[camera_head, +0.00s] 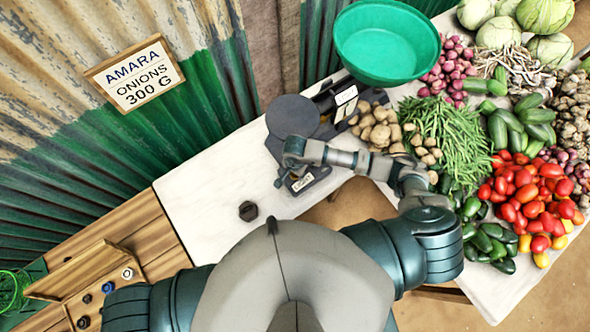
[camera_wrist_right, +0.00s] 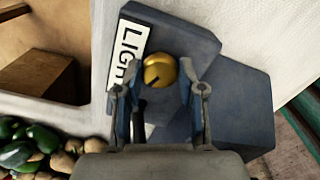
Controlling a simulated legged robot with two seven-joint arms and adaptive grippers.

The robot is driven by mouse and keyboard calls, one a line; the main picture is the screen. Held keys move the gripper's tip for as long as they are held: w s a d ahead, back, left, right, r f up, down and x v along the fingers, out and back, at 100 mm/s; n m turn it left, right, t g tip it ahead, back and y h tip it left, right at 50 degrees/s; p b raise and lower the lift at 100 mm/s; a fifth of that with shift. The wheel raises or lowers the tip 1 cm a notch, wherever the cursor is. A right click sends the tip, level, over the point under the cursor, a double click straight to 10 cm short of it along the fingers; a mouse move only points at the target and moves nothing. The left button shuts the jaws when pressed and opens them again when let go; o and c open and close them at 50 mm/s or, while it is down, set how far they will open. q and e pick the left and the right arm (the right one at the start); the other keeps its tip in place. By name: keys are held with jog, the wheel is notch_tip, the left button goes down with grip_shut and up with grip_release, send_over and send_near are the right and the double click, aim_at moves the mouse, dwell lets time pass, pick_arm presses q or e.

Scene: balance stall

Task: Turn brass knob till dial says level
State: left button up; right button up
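The dark grey balance (camera_head: 292,116) with a round pan stands on the white table. The round brass knob (camera_wrist_right: 159,68), with a dark pointer mark, is on the balance's grey body in the right wrist view. Beside it is the white dial label (camera_wrist_right: 127,56), partly hidden by a finger; the letters "LIGH" show. It also shows small in the head view (camera_head: 302,183). My right gripper (camera_wrist_right: 160,64) is open, its fingers on either side of the knob; I cannot tell whether they touch it. My left gripper is out of view.
A dark hexagonal weight (camera_head: 248,211) lies on the white table (camera_head: 205,205). Potatoes (camera_head: 378,125), beans and other vegetables crowd the right, with a green basin (camera_head: 386,42) behind. A sign (camera_head: 134,73) reads "AMARA ONIONS 300 G". A wooden tray (camera_head: 85,268) is at lower left.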

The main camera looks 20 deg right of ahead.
jog(key=shift+c, duration=0.7)
jog(key=m+b, duration=0.1)
jog(key=m, duration=0.5)
jog(key=m+b, duration=0.1)
jog(key=m, duration=0.5)
jog(key=shift+m, duration=0.3)
jog(key=shift+w, duration=0.1)
jog(key=o, duration=1.1)
jog(key=shift+o, duration=0.2)
jog(key=shift+r, duration=0.15)
